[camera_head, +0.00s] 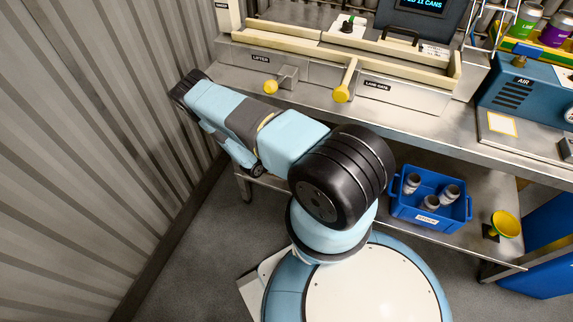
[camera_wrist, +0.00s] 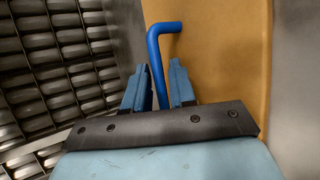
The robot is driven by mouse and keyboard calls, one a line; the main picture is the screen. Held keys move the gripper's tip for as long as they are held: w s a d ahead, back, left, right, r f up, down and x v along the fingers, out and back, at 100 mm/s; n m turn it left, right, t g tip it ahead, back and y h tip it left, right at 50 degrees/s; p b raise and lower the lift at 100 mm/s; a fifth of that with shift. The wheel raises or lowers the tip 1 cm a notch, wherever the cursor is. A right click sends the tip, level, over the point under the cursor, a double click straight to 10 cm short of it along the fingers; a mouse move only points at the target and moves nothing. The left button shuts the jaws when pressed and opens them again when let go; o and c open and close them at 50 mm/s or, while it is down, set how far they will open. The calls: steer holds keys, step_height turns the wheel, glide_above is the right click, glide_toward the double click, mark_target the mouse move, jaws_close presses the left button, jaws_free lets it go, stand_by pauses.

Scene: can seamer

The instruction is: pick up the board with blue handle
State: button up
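In the wrist view, the blue handle (camera_wrist: 156,62) is a bent rod, upright with its top turned to the right. It stands in front of a flat tan-orange board (camera_wrist: 225,55). My gripper (camera_wrist: 161,85) has its two blue fingers on either side of the handle's upright part, close to it. Whether both fingers touch the rod cannot be made out. The rod's lower end is hidden behind my gripper. In the head view, my arm reaches to the upper left, and neither the board nor my fingertips can be made out there.
A dark slatted surface (camera_wrist: 55,75) is at the left in the wrist view. The head view shows a corrugated wall (camera_head: 90,140) close left of my arm, a steel bench (camera_head: 430,120) with a can seamer, and a blue crate (camera_head: 403,211) with several cans on the lower shelf.

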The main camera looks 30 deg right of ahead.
steer(key=shift+c, duration=0.5)
jaws_close()
